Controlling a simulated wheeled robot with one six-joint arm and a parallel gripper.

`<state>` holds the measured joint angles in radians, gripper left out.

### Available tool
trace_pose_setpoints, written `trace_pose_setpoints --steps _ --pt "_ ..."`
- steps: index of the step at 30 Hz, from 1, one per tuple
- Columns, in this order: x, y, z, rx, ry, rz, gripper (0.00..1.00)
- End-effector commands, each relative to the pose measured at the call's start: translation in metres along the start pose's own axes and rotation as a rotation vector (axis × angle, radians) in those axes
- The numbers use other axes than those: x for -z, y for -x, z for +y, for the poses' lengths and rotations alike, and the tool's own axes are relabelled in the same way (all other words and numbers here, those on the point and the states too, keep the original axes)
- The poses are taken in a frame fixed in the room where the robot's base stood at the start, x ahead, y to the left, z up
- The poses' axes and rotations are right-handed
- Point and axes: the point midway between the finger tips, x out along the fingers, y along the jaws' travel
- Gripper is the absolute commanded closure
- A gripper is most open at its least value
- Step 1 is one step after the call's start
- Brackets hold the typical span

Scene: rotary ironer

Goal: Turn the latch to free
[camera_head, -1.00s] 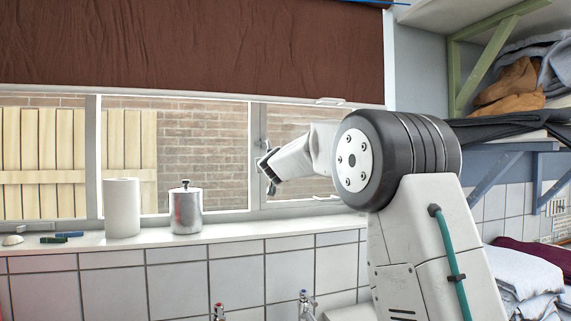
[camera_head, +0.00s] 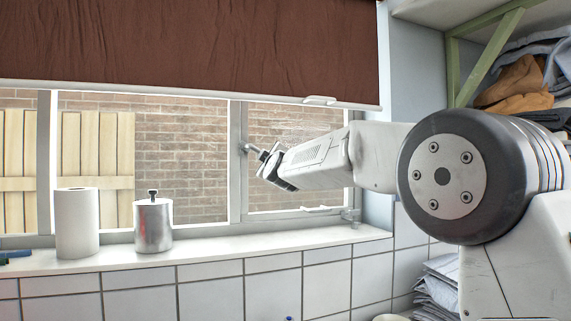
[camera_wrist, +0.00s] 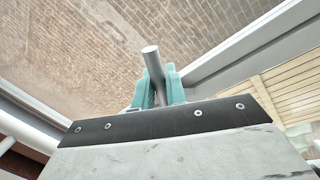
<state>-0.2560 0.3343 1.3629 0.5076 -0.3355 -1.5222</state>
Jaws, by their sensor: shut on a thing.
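The latch (camera_head: 250,148) is a small grey metal handle on the upright bar between the window panes. My gripper (camera_head: 266,161) is at it, reaching in from the right, and covers part of it. In the wrist view the latch handle shows as a round grey rod (camera_wrist: 151,54) between the two teal fingers of my gripper (camera_wrist: 158,80). The fingers are shut on the rod, and its end sticks out past them. The latch's mount on the frame is hard to make out.
A metal canister (camera_head: 153,224) and a white paper roll (camera_head: 77,223) stand on the window sill (camera_head: 210,254), left of my gripper. A brown blind (camera_head: 190,45) hangs above. A shelf bracket (camera_head: 485,55) and folded cloth are at the right.

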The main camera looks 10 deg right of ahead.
Motion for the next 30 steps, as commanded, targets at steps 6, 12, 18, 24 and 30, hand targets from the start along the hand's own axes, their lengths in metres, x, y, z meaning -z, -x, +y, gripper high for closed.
trace_pose_setpoints --steps 6,12,18,24,30 --pt "0.005 -0.001 0.006 0.002 0.123 0.029 1.0" --pt "0.006 -0.002 0.01 0.003 0.186 0.042 1.0" --pt "0.006 -0.002 0.012 0.004 0.211 0.047 1.0" --pt "0.005 -0.002 0.012 0.004 0.213 0.047 1.0" --pt "0.005 -0.002 0.012 0.004 0.212 0.046 0.76"
